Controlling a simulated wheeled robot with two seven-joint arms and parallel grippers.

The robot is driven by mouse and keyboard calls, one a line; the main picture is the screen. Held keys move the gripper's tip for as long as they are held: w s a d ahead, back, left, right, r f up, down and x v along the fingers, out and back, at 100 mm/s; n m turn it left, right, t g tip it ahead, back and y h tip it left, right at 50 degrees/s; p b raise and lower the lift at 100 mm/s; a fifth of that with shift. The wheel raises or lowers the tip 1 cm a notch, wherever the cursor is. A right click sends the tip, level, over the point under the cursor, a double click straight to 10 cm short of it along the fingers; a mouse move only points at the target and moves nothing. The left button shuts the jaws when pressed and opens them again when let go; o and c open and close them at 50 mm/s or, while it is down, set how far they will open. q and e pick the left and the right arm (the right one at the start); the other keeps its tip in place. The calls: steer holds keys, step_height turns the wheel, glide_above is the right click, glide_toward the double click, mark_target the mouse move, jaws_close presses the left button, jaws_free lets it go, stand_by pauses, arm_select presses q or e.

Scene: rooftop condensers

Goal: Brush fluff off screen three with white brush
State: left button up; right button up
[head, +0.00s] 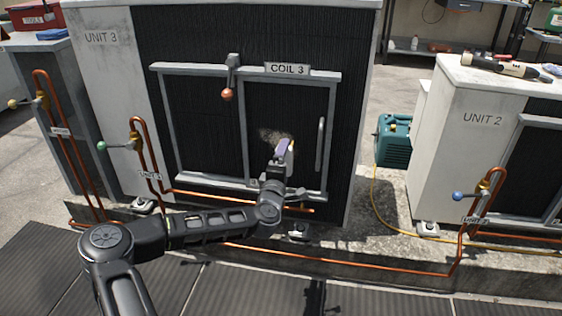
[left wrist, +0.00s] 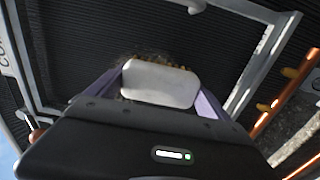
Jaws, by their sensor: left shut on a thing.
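Screen three is the dark panel (head: 285,110) under the "COIL 3" label on the unit marked UNIT 3. A patch of tan fluff (head: 268,134) clings to its lower middle. My left gripper (head: 283,150) is up against this patch, shut on the white brush (left wrist: 160,83). In the left wrist view the brush's pale back sits between the purple fingers, with tan bristles or fluff at its far edge. Some fluff (left wrist: 135,62) shows behind it. Whether the bristles touch the screen is hard to tell. My right gripper is not in view.
The screen frame has a vertical handle (head: 320,145) at right and a red-knobbed latch (head: 228,92) at the top. Copper pipes (head: 140,150) run at left and along the base. UNIT 2 (head: 440,130) and a teal machine (head: 393,140) stand at right.

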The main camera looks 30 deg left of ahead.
arm_select(q)
steer(key=shift+w+d, duration=0.3)
steer(key=shift+d, duration=0.6)
steer(key=shift+w+d, duration=0.3)
steer(key=shift+d, duration=0.55)
steer(key=shift+r, duration=0.1)
steer(key=shift+a+r+p, duration=0.15)
steer(key=shift+r+p, duration=0.85)
steer(key=shift+r, duration=0.1)
steer(key=shift+a, duration=0.15)
